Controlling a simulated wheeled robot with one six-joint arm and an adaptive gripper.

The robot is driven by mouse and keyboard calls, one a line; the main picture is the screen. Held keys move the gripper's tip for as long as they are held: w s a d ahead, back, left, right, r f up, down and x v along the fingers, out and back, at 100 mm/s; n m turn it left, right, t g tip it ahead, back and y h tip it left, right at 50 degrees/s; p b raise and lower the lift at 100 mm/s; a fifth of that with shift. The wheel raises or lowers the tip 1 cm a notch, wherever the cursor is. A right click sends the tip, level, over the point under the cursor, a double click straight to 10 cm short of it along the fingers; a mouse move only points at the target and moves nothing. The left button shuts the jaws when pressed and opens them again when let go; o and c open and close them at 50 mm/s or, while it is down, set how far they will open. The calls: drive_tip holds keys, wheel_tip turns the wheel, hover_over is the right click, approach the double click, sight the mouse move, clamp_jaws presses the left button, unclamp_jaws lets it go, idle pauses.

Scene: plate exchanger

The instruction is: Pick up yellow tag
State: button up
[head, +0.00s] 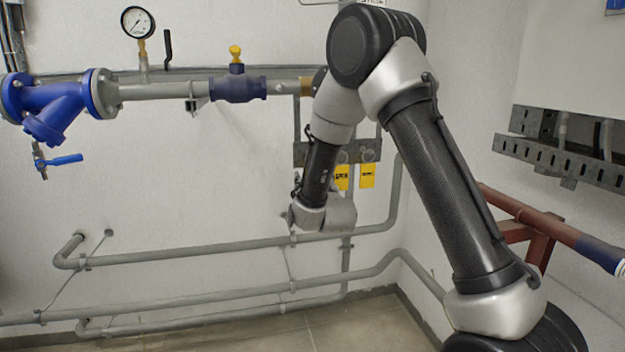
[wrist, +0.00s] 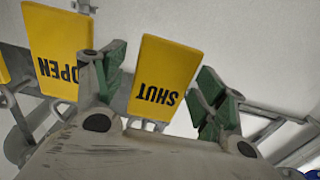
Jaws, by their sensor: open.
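My gripper (wrist: 161,68) is open, with a green-padded finger on each side of the SHUT tag. Gaps show between the tag and both fingers. The OPEN tag is outside the left finger, close to it. In the head view, the yellow tags (head: 368,176) hang on the back wall beside my arm's end, which partly covers the left one. My gripper's fingers cannot be made out there.
A dark bracket plate (head: 382,152) is behind the tags. Grey pipes (head: 230,246) run along the wall below and around them. A blue valve (head: 60,105), a gauge (head: 137,22) and a yellow-capped fitting (head: 236,88) are left. A slotted rail (head: 570,163) is right.

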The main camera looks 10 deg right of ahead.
drive_tip(key=shift+c, duration=0.2)
drive_tip(key=c, duration=1)
drive_tip(key=shift+c, duration=0.2)
drive_tip(key=shift+r, duration=0.1)
